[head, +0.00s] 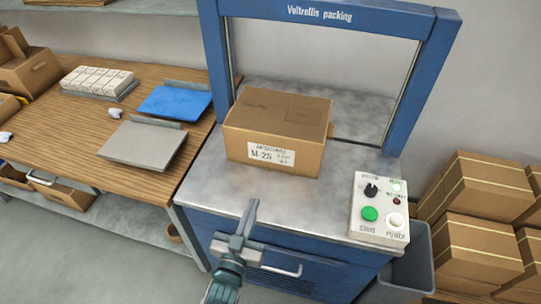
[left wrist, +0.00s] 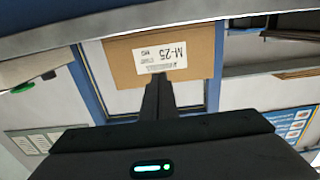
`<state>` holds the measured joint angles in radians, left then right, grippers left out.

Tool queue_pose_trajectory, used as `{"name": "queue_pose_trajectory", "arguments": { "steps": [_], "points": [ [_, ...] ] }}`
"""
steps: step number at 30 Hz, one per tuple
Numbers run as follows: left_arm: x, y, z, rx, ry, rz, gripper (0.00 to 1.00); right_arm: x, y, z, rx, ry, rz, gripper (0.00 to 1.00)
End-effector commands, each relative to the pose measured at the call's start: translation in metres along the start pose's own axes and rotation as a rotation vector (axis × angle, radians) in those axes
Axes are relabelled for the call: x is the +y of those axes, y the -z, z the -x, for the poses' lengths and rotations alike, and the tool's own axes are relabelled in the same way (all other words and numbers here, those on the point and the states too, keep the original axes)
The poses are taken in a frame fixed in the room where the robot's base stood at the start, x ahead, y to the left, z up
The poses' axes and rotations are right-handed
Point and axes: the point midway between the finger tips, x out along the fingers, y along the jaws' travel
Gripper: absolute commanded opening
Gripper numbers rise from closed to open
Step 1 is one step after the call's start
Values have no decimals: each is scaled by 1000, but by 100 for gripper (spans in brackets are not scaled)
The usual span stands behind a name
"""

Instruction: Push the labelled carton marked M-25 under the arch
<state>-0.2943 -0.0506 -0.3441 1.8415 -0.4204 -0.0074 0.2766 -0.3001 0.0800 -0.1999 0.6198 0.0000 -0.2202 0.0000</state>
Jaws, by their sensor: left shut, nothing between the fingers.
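The brown carton (head: 275,136) with a white M-25 label stands flat on the grey metal top of the packing machine, at the mouth of the blue arch (head: 330,14). I cannot tell whether its back edge is inside the opening. My left gripper (head: 251,208) is shut and empty, above the machine's front edge, apart from the carton's labelled front face. In the left wrist view the carton (left wrist: 196,52) appears upside down beyond the shut fingers (left wrist: 158,85), which overlap its lower edge in the picture. My right gripper is not in view.
A control box (head: 379,208) with a green button sits at the machine top's right front. A wooden bench (head: 60,135) with a blue plate (head: 174,102) and a grey plate (head: 143,143) is at left. Stacked cartons (head: 480,200) and a grey bin (head: 405,268) stand at right.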

Motion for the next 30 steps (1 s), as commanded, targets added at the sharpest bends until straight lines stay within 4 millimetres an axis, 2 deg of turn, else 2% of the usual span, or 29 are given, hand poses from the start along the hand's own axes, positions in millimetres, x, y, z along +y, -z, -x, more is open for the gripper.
{"name": "queue_pose_trajectory", "arguments": {
  "steps": [5,11,21,24,30],
  "points": [
    [0,-1,-3,0,0,0,0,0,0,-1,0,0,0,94],
    [0,-2,-21,1,0,0,0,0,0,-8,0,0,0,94],
    [0,-2,-80,3,-1,0,0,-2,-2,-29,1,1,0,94],
    [0,-1,-98,1,0,0,0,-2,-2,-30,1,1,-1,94],
    [0,-1,-122,0,0,0,0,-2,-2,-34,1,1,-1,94]
  ]
}}
